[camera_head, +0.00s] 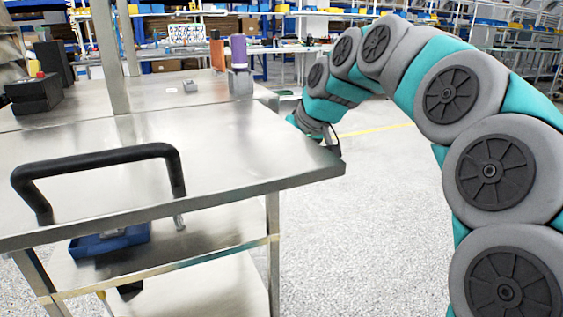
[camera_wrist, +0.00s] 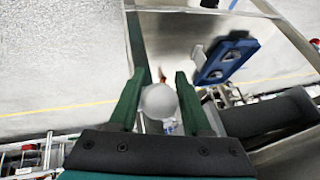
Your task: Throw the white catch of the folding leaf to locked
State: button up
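A white, round-headed part (camera_wrist: 158,102), which looks like the catch, sits between the two green fingers of my gripper (camera_wrist: 159,75) in the wrist view. The fingers are apart, with little gap on either side of it; whether they press on it I cannot tell. The locked or unlocked position of the catch does not show. In the head view my gripper (camera_head: 332,142) is at the right edge of the steel table top (camera_head: 230,150), and the catch is not visible there. Which part of the top is the folding leaf is unclear.
A black handle (camera_head: 100,160) stands up from the near side of the top. A blue tray (camera_head: 108,241) lies on the shelf below and also shows in the wrist view (camera_wrist: 226,60). A purple-topped part (camera_head: 239,65) and black boxes stand farther back. The floor at right is clear.

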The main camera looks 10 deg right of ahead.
jog(key=o, duration=0.3)
jog(key=shift+d+r, duration=0.1)
jog(key=v, duration=0.7)
jog(key=shift+s+r+b, duration=0.15)
jog(key=shift+r+b, duration=0.1)
jog(key=shift+b, duration=0.1)
jog(key=shift+d, duration=0.15)
